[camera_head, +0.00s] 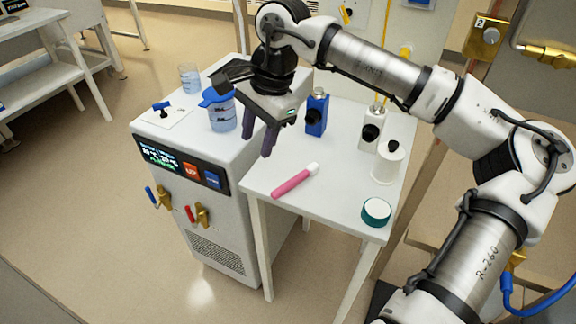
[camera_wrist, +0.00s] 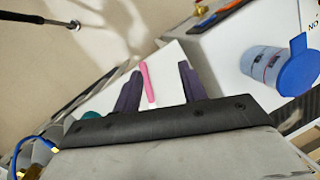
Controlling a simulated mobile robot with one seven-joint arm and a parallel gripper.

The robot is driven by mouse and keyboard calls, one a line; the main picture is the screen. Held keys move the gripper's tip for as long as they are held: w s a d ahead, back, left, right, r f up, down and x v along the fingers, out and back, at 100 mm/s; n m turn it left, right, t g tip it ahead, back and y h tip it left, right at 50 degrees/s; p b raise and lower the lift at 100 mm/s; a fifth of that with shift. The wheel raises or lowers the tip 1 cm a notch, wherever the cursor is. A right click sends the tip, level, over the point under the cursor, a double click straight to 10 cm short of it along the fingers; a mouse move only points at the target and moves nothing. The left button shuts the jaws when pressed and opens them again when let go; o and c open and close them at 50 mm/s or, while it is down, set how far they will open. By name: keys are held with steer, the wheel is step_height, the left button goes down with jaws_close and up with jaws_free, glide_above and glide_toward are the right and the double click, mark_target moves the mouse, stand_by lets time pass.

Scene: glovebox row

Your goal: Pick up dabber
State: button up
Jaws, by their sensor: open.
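The dabber (camera_head: 295,180) is a pink pen-like stick with a white cap. It lies on its side on the white table, near the front left edge, with the cap pointing to the back right. It also shows in the wrist view as a pink bar (camera_wrist: 148,82), seen between the two fingers. My gripper (camera_head: 258,146) is open and empty, above the table's left side and apart from the dabber, up and to the left of it in the head view. Its dark fingers show in the wrist view (camera_wrist: 158,82).
A blue-lidded beaker (camera_head: 222,113) stands on the machine (camera_head: 190,140) to the left. The table's front middle is clear.

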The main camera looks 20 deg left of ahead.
steer(key=w+d+t+h, duration=0.2)
steer(key=w+d, duration=0.4)
steer(key=d, duration=0.1)
glide_above(299, 176)
steer(key=f, duration=0.4)
steer(key=f+p, duration=0.1)
steer(key=f, duration=0.2)
steer(key=shift+d, duration=0.35)
steer(key=shift+a+f+p, duration=0.2)
steer(key=shift+f+p, duration=0.2)
steer(key=shift+f, duration=1.15)
steer(key=shift+a+f+p, duration=0.15)
steer(key=shift+f+p, duration=0.2)
steer(key=shift+f, duration=1.2)
steer(key=shift+c, duration=0.3)
jaws_close()
